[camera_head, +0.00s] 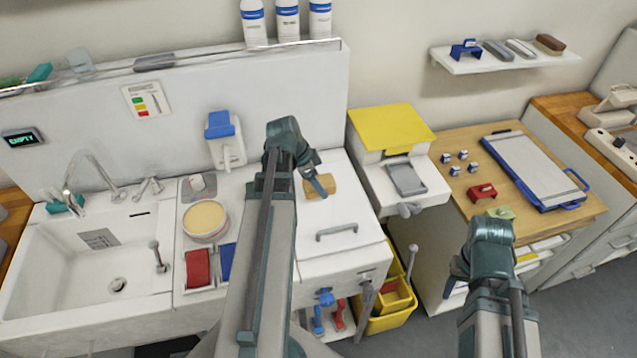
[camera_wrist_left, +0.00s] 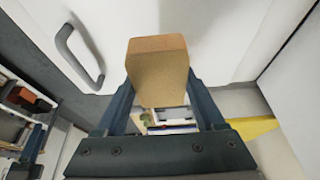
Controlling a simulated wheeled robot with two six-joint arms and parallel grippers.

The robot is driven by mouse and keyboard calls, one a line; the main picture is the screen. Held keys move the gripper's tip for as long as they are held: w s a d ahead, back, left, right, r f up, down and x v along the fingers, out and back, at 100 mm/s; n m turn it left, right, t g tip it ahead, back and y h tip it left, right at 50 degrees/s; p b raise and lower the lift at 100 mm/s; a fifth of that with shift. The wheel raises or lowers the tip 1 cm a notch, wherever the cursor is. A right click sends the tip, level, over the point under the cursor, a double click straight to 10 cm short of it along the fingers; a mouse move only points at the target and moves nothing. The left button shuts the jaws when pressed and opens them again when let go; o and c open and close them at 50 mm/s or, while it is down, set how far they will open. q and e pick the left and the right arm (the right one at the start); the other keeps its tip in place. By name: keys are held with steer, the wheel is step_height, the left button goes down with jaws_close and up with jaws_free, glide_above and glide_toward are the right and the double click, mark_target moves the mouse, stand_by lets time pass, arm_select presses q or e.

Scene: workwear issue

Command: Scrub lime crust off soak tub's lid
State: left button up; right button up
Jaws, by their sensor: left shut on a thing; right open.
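My left gripper (camera_head: 318,178) is shut on a tan scrubbing block (camera_head: 321,187) over the back part of the soak tub's white lid (camera_head: 325,258). In the left wrist view the block (camera_wrist_left: 158,72) sits between the two fingers (camera_wrist_left: 160,105). Whether it touches the lid or hovers just above it, I cannot tell. The lid is down, with a grey bar handle (camera_head: 337,231) near its front; the handle also shows in the left wrist view (camera_wrist_left: 80,58). My forearm hides the lid's left part. I cannot make out lime crust. My right gripper (camera_head: 491,228) is by the wooden table's front edge.
A sink (camera_head: 85,262) and a tray with red (camera_head: 198,268) and blue cloths lie left of the tub. A yellow-lidded white box (camera_head: 392,128) stands to its right. The wooden table (camera_head: 560,212) holds a blue-edged board (camera_head: 530,168) and small blocks. A yellow bin (camera_head: 388,322) stands below.

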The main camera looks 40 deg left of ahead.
arm_select(q)
steer(key=shift+r, duration=0.1)
step_height(320, 180, up, 3)
steer(key=p, duration=0.3)
steer(key=shift+w, duration=0.15)
stand_by(0.5)
